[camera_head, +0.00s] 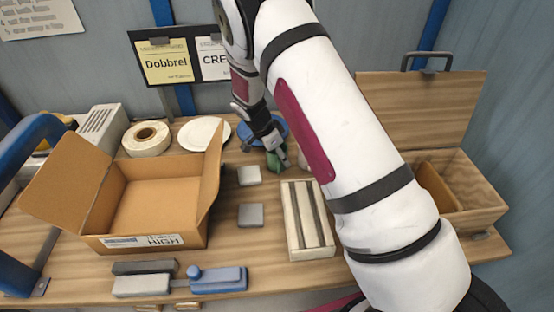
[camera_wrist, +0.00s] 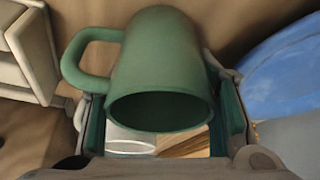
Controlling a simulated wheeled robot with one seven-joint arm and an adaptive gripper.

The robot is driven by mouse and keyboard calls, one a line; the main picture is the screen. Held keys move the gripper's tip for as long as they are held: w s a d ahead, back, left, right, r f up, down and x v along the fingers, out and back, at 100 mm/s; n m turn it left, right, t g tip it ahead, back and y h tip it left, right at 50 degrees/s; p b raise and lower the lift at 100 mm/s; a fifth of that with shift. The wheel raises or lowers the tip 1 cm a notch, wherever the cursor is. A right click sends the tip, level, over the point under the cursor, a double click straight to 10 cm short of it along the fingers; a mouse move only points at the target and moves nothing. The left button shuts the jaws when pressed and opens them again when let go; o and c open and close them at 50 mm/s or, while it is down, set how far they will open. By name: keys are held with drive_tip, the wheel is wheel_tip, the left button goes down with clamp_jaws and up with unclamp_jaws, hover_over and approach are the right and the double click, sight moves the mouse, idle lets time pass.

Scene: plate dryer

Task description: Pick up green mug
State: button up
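The green mug (camera_wrist: 160,60) fills the middle of the wrist view, with its rim towards the camera and its handle to the left. My gripper (camera_wrist: 160,125) has one finger on each side of the mug, and narrow gaps seem to show between the pads and its wall. In the head view the green mug (camera_head: 275,160) is on the wooden table, partly hidden by my gripper (camera_head: 272,145) and arm. Whether the fingers touch the mug is not clear.
A blue round dish (camera_head: 246,133) lies just left of the mug, near a white plate (camera_head: 203,133). A slatted wooden rack (camera_head: 307,220) stands in front. An open cardboard box (camera_head: 155,205) is at left and an open wooden box (camera_head: 470,190) at right.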

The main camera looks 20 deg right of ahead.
drive_tip(key=c, duration=0.4)
